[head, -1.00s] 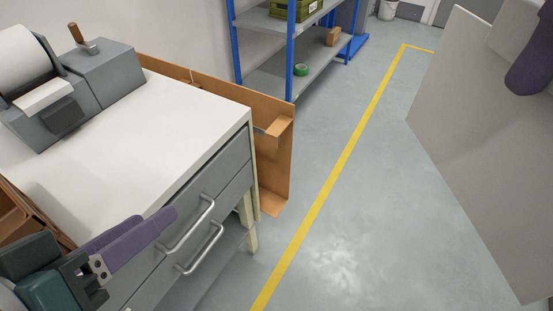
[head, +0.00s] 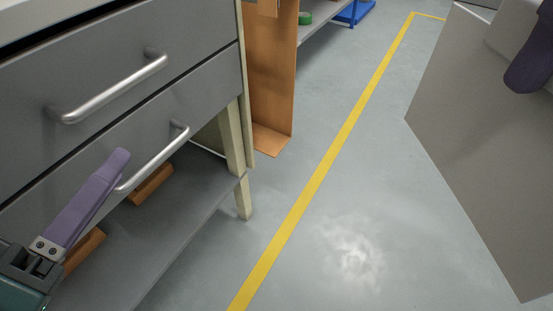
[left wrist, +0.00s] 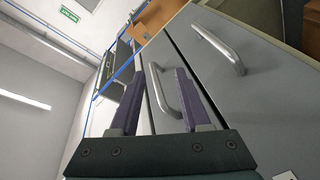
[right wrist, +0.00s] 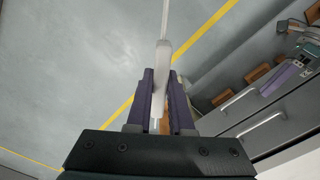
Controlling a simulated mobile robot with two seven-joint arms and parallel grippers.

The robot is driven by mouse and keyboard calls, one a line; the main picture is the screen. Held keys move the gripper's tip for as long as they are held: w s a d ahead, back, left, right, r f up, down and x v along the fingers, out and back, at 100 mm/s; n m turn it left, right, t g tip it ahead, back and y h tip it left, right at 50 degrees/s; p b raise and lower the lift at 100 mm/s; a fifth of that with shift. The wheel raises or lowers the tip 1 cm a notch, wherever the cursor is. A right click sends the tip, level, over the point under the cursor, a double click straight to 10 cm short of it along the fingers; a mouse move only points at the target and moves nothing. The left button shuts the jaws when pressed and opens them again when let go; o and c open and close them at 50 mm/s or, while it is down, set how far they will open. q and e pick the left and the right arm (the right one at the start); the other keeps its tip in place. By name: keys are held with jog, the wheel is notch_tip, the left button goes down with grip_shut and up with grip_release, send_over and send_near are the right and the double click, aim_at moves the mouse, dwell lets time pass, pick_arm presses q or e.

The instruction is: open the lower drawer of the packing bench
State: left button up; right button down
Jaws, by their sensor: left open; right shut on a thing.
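The packing bench fills the left of the head view, with two grey drawers. The upper drawer (head: 175,45) has a silver bar handle (head: 110,90). The lower drawer (head: 205,85) has its own bar handle (head: 160,158); both drawers look closed. My left gripper (head: 118,158) overlaps the lower handle's near end in the head view. In the left wrist view it (left wrist: 160,75) is open, and one bar handle (left wrist: 157,85) shows between its fingers. Contact is unclear. My right gripper (right wrist: 161,75) is shut on a pale flat board (head: 470,140), seen edge-on in the right wrist view.
Below the drawers is a grey shelf (head: 190,200) with orange-brown blocks (head: 152,185). A bench leg (head: 236,140) and an upright brown panel (head: 272,80) stand at its right end. Grey floor with a yellow line (head: 325,165) is clear between bench and board.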

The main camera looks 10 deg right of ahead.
pick_arm(q)
jog(key=n+t+b, duration=0.2)
jog(key=b, duration=0.8)
send_near(153, 157)
jog(key=s+f, duration=0.1)
jog(key=s, duration=0.1)
pick_arm(e)
notch_tip(153, 157, down, 12)
jog(key=shift+f, duration=0.25)
jog(key=shift+f+b, duration=0.4)
pick_arm(q)
jog(key=shift+t, duration=0.3)
jog(key=x, duration=0.4)
jog(key=b+x, duration=0.1)
jog(key=x, duration=0.3)
jog(key=b+x, duration=0.1)
jog(key=x, duration=0.3)
jog(key=shift+w+a+f, duration=0.15)
jog(key=shift+a+f, duration=0.05)
jog(key=shift+f, duration=0.1)
pick_arm(e)
notch_tip(153, 157, down, 2)
jog(key=shift+f, duration=0.25)
pick_arm(q)
jog(key=shift+c, duration=0.2)
grip_shut()
